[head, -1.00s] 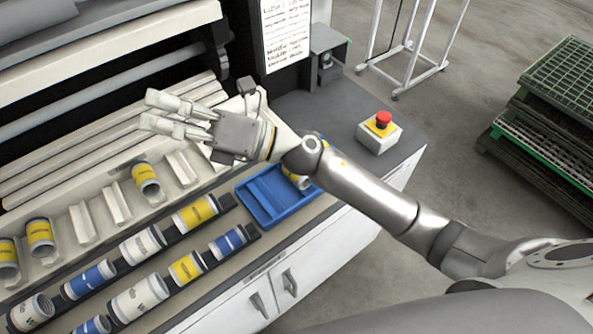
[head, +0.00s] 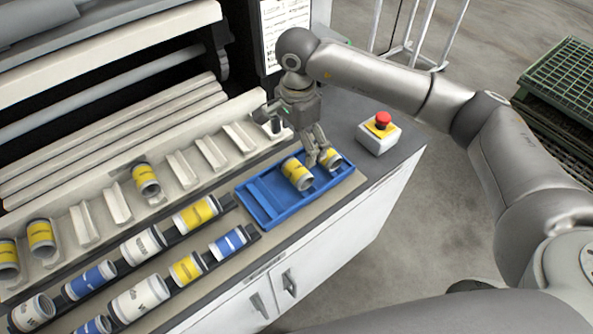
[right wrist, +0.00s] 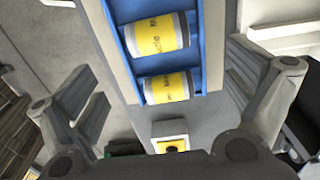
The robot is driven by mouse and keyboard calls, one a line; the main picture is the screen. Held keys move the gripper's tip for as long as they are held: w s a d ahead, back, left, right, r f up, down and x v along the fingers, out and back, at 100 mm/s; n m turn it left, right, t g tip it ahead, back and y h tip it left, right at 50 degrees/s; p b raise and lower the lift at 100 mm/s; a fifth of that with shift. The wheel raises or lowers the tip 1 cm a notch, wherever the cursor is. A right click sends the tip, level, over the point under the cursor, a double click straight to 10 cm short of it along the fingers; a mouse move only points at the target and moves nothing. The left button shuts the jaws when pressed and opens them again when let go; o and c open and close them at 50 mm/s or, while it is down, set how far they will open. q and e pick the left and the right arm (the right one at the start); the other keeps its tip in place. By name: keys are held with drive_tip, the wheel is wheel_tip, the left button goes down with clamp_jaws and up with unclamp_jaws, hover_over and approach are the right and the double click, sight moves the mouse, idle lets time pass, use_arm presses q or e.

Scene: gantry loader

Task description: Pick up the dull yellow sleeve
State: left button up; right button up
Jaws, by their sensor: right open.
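Two yellow-banded sleeves lie in the blue tray (head: 262,208): one near its middle (head: 297,174) and one at its right end (head: 331,159). Both also show in the right wrist view, the upper sleeve (right wrist: 157,36) and the lower sleeve (right wrist: 167,87). Other yellow sleeves lie on the slotted rack (head: 146,180) and on the dark rails (head: 196,212). I cannot tell which yellow is the dull one. My right gripper (head: 317,153) is open and points down over the tray's right part, its fingers apart on either side of the sleeves in the wrist view. My left gripper is out of view.
White and blue sleeves fill the dark rails, with a white sleeve (head: 142,244) among them. A red emergency-stop button (head: 383,121) stands right of the tray on the counter. Empty slots (head: 211,152) run along the rack behind. The counter's front edge is close to the tray.

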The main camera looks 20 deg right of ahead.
sight(296, 166)
wheel_tip(296, 166, down, 4)
drive_tip(key=shift+f+p, duration=0.1)
drive_tip(key=shift+p, duration=0.4)
drive_tip(key=shift+s+a+f+p, duration=0.1)
drive_tip(key=shift+f+p, duration=0.15)
drive_tip(key=shift+p, duration=0.05)
wheel_tip(296, 166, down, 4)
drive_tip(key=shift+s+a+r+p, duration=0.1)
drive_tip(key=shift+r+p, duration=0.1)
drive_tip(key=shift+p, duration=0.75)
drive_tip(key=shift+f, duration=0.55)
drive_tip(key=c, duration=1.4)
drive_tip(key=shift+r, duration=0.15)
